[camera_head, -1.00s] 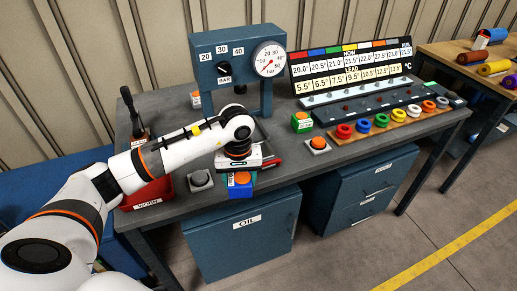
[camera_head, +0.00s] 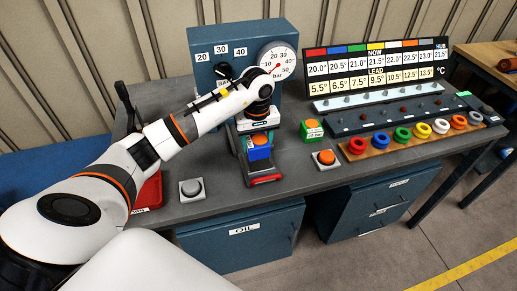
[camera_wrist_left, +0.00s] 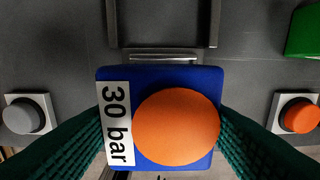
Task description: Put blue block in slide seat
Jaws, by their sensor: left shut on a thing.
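The blue block (camera_head: 260,153) has an orange round top and a "30 bar" label. In the left wrist view the blue block (camera_wrist_left: 112,76) sits between two dark green fingers. My left gripper (camera_head: 258,136) is shut on it from above, in front of the press. The slide (camera_head: 263,171) with a red front end runs out from the press under the block. I cannot tell whether the block touches the slide. The seat is hidden by the block and gripper. My right gripper is not in view.
The blue press (camera_head: 213,72) with its gauge (camera_head: 277,63) stands behind. A grey button (camera_head: 191,188) is left of the slide. An orange button (camera_head: 325,158) and a green block (camera_head: 311,130) are right of it. Coloured rings lie on a wooden board (camera_head: 385,150).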

